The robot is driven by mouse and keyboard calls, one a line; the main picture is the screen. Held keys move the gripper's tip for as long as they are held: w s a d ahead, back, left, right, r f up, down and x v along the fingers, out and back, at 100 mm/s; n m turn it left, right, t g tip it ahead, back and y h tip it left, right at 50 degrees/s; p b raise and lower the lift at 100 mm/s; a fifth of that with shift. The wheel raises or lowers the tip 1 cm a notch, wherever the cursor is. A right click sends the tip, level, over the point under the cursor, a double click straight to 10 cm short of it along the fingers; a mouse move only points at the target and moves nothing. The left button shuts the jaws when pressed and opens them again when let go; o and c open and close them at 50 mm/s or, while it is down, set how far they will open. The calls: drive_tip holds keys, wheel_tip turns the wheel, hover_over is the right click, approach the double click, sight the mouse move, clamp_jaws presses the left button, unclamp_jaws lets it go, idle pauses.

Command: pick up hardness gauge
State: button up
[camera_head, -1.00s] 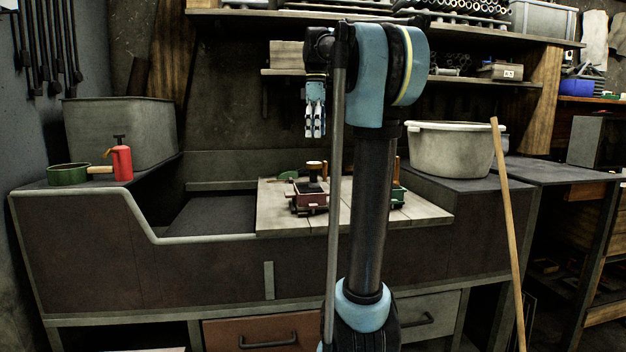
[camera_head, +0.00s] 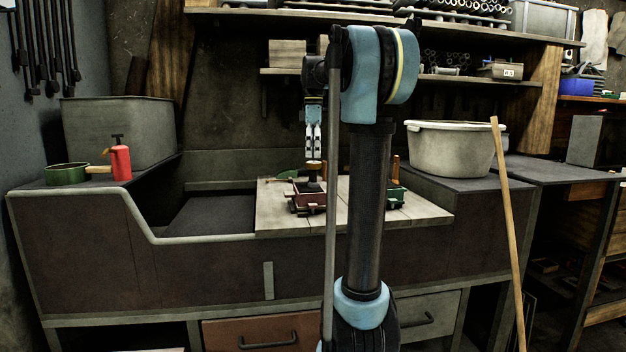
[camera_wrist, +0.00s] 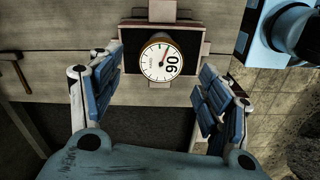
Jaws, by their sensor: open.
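The hardness gauge (camera_wrist: 161,60) shows its round white dial, marked 90, with a brass rim in the wrist view. It stands on the dark sand of a small reddish moulding flask (camera_head: 309,197), which lies on the wooden board. In the head view the gauge's tan top (camera_head: 314,165) is just under my fingertips. My gripper (camera_head: 313,158) points straight down above it. In the wrist view my gripper (camera_wrist: 160,85) is open, its two fingers apart on either side, with the gauge toward the far side between them. I cannot tell any contact.
A green flask (camera_head: 394,194) stands right of the red one, partly behind my arm. A white tub (camera_head: 450,150), a red bottle (camera_head: 121,160) and a green ring (camera_head: 66,174) stand farther aside. A shelf (camera_head: 430,77) runs behind my arm.

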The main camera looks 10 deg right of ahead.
sight(314, 162)
drive_tip(key=shift+f, duration=3.6)
drive_tip(key=c, duration=1.4)
drive_tip(key=shift+c, duration=0.4)
drive_tip(key=shift+c, duration=0.9)
